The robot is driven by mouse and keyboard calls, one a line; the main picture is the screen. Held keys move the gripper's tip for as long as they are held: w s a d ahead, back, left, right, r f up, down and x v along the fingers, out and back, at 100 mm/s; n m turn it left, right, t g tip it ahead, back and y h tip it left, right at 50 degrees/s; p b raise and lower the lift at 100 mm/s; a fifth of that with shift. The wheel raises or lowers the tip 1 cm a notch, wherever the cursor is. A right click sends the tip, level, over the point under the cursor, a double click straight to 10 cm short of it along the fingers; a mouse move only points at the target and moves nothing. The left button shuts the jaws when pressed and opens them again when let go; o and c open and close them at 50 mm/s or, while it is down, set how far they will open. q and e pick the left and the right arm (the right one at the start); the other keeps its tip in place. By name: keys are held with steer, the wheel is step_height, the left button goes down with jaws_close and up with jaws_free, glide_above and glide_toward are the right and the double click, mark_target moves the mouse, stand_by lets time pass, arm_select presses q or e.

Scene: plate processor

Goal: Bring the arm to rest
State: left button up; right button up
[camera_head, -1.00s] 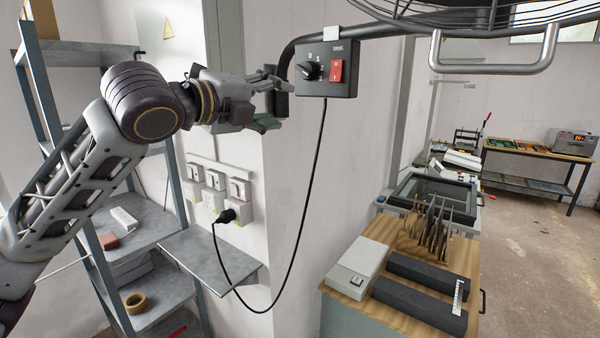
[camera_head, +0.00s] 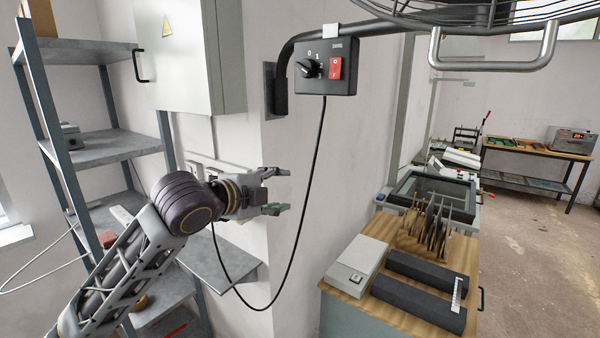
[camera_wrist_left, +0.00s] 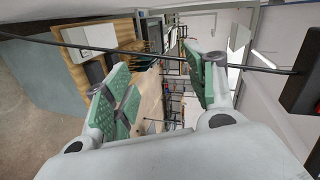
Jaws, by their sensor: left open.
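My left gripper (camera_head: 277,191) is open and empty in the head view, in front of the white wall and left of the hanging black cable (camera_head: 314,160). Its two green-padded fingers also show apart in the left wrist view (camera_wrist_left: 165,90), with nothing between them that it holds. The black control box (camera_head: 326,68), with a rotary knob and a red switch, is above and to the right of the gripper, not touching it. My left arm comes up from the lower left and hides part of the sockets on the wall. My right gripper is in neither view.
A grey metal shelf rack (camera_head: 110,147) stands at the left. A grey wall cabinet (camera_head: 190,60) hangs above the arm, and a small grey wall shelf (camera_head: 220,262) is below the gripper. A wooden-topped bench (camera_head: 345,290) with black bars stands at the right.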

arm_select(q)
steer(key=s+a+f+n+g+y, duration=0.1)
steer(key=s+a+f+n, duration=0.2)
steer(key=f, duration=0.6)
steer(key=s+a+f+n+g+y, duration=0.1)
steer(key=s+f+n+y, duration=0.1)
steer(key=f+n, duration=0.5)
steer(key=s+a+f+n+g+y, duration=0.1)
steer(key=s+a+f+n, duration=0.15)
steer(key=f, duration=0.85)
steer(key=s+a+f+n+g+y, duration=0.25)
steer(key=s+a+f+n, duration=0.2)
steer(key=s+f, duration=0.5)
steer(key=s+a+f+n+g+y, duration=0.1)
steer(key=s+a+f+n+g, duration=0.25)
steer(key=s+a+f, duration=0.45)
steer(key=s+d+f+g+b, duration=0.1)
steer(key=s+f, duration=0.1)
steer(key=f, duration=1.6)
steer(key=s+d+f+b, duration=0.1)
steer(key=s+f, duration=0.2)
steer(key=f, duration=1.5)
steer(key=s+a+f+b, duration=0.1)
steer(key=s+a+f, duration=0.1)
steer(key=s+f, duration=0.8)
steer(key=s+a+f+g+b, duration=0.1)
steer(key=s+a+f, duration=0.1)
steer(key=s+f, duration=0.9)
steer(key=shift+s+f, duration=0.3)
steer(key=shift+s, duration=0.25)
